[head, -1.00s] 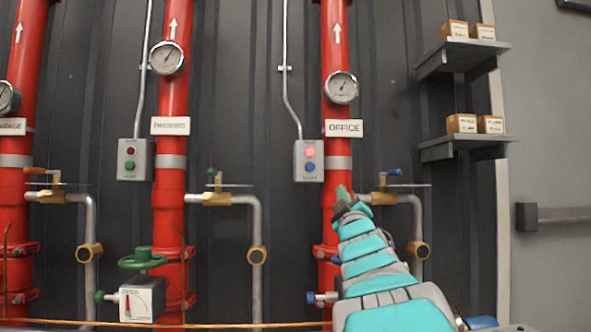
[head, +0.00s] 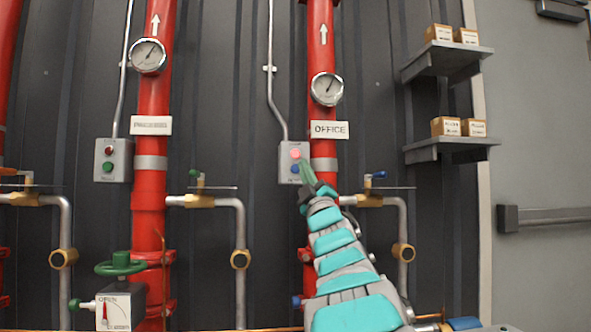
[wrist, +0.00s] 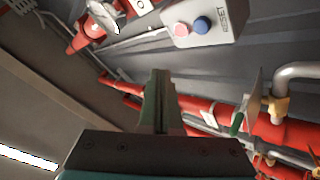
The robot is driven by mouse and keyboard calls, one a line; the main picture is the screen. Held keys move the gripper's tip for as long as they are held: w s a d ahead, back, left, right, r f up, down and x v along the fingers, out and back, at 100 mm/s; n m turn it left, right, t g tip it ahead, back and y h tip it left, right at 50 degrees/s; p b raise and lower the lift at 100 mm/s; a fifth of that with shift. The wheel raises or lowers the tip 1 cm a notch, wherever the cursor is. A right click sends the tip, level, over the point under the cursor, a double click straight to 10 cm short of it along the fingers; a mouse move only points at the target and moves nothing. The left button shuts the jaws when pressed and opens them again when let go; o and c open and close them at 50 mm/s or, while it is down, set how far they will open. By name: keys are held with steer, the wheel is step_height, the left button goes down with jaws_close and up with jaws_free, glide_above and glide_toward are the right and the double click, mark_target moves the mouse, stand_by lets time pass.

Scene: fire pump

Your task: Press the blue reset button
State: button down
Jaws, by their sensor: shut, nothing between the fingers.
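The blue reset button (head: 295,169) is the lower button on a grey control box (head: 285,176) beside the red OFFICE pipe. A lit pink-red button (head: 295,154) sits above it. My gripper (head: 304,164) is shut and empty. In the head view its green fingertips overlap the right edge of the box, close to the buttons. In the wrist view the blue button (wrist: 202,25) and pink button (wrist: 181,30) show near the top, on the box lettered RESET. The shut fingers (wrist: 160,75) point up below and left of them, apart from the box.
The red OFFICE pipe (head: 321,115) with its gauge (head: 327,89) stands just right of the box. A blue-handled brass valve (head: 369,200) is at lower right. Another box (head: 113,174) with red and green buttons hangs at left. Shelves with cartons (head: 449,150) are at right.

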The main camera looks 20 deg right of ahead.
mark_target(296, 165)
steer(key=w+d+p, duration=0.2)
steer(key=w, duration=0.5)
steer(key=shift+w, duration=0.35)
steer(key=shift+w+d, duration=0.1)
steer(key=shift+d, duration=0.05)
stand_by(1.6)
steer(key=shift+w, duration=0.3)
steer(key=shift+w+d, duration=0.2)
steer(key=shift+w, duration=0.3)
stand_by(0.8)
steer(key=shift+s, duration=0.1)
steer(key=shift+s+a+b, duration=0.2)
steer(key=shift+s+b, duration=0.45)
steer(key=shift+s, duration=0.15)
